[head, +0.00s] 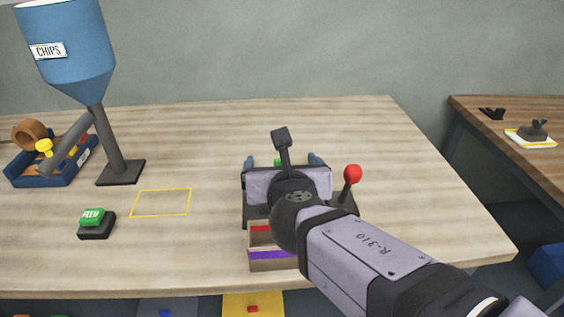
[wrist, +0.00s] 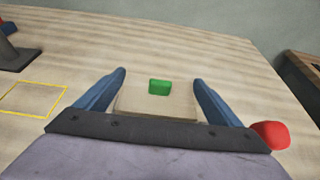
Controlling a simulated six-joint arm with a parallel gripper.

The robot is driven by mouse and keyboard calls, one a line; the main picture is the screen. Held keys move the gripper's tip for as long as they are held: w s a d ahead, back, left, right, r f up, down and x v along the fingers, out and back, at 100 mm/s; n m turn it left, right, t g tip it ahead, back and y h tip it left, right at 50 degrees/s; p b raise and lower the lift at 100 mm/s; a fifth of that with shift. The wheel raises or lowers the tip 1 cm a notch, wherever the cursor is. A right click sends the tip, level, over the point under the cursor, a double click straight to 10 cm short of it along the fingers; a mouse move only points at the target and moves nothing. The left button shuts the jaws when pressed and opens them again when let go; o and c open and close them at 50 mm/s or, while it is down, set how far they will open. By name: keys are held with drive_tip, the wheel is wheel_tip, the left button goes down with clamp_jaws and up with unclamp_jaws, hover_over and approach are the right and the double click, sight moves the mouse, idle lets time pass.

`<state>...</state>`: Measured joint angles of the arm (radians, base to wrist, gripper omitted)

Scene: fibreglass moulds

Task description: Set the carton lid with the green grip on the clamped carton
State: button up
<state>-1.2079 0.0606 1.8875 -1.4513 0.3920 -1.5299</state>
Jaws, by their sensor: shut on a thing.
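The carton lid is a flat tan piece (wrist: 135,103) with a green grip (wrist: 159,87) on top, seen in the wrist view between the two blue fingers. My gripper (wrist: 159,85) is shut on the lid by its sides. In the head view the green grip (head: 278,162) shows just behind my gripper (head: 282,161), and the lid is mostly hidden. An open tan carton (head: 272,256) with a purple band stands near the table's front edge, partly behind my arm; something red shows inside. A red-knobbed lever (head: 352,174) rises beside it; the clamp itself is mostly hidden.
A green FEED button (head: 93,216) and an empty yellow outline (head: 160,203) lie in front. The table's back middle is clear.

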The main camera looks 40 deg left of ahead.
drive_tip(key=shift+f+b, duration=0.3)
idle(0.5)
drive_tip(key=o, duration=0.8)
drive_tip(key=shift+o, duration=0.2)
drive_tip(key=p+v, duration=0.1)
drive_tip(key=v, duration=0.6)
drive_tip(key=shift+d+r, duration=0.1)
drive_tip(key=shift+r, duration=0.05)
